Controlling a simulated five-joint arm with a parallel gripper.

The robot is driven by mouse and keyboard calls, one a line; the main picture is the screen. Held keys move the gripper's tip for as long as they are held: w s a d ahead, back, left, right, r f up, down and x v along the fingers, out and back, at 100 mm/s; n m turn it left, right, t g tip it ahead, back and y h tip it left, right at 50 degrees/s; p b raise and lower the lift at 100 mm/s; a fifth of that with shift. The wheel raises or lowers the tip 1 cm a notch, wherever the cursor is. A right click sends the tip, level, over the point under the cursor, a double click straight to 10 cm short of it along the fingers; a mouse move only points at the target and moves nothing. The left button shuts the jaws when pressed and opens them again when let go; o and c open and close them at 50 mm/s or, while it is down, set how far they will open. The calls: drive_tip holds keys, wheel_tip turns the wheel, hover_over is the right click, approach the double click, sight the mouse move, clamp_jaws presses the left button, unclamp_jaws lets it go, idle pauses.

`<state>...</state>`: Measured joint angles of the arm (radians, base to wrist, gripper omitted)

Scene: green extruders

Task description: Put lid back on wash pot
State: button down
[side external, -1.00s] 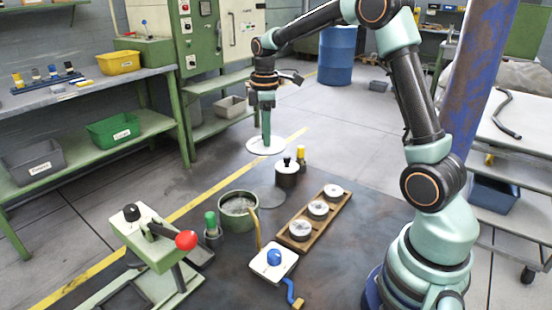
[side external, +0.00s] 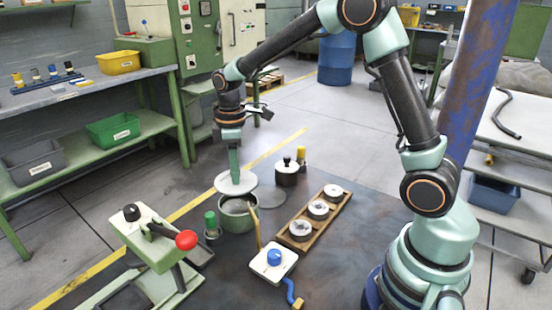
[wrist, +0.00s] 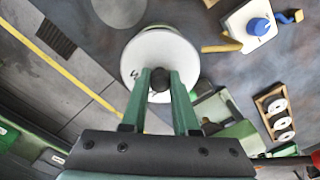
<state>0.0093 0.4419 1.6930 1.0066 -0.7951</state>
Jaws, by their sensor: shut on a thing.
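A white round lid (side external: 225,185) hangs level from my gripper (side external: 235,178), just above the green wash pot (side external: 238,220). In the side external view the lid overlaps the pot's back rim and part of the opening shows below it. There the lid hides nearly all of the pot. A brush with a tan handle (side external: 258,230) leans out of the pot's right side; the handle also shows in the wrist view (wrist: 220,48).
A flat grey disc (side external: 271,197) and a black-knobbed pot (side external: 287,175) stand behind. A wooden rack (side external: 325,222) holds several round pieces at right. A green-topped bottle (side external: 211,225) and a red-knobbed press (side external: 150,240) are at left. A blue-knobbed white block (side external: 273,262) is in front.

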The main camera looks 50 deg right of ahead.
drive_tip(key=shift+f, duration=2.75)
drive_tip(key=shift+f, duration=0.15)
drive_tip(key=shift+c, duration=0.6)
unclamp_jaws()
drive_tip(key=shift+r, duration=3.5)
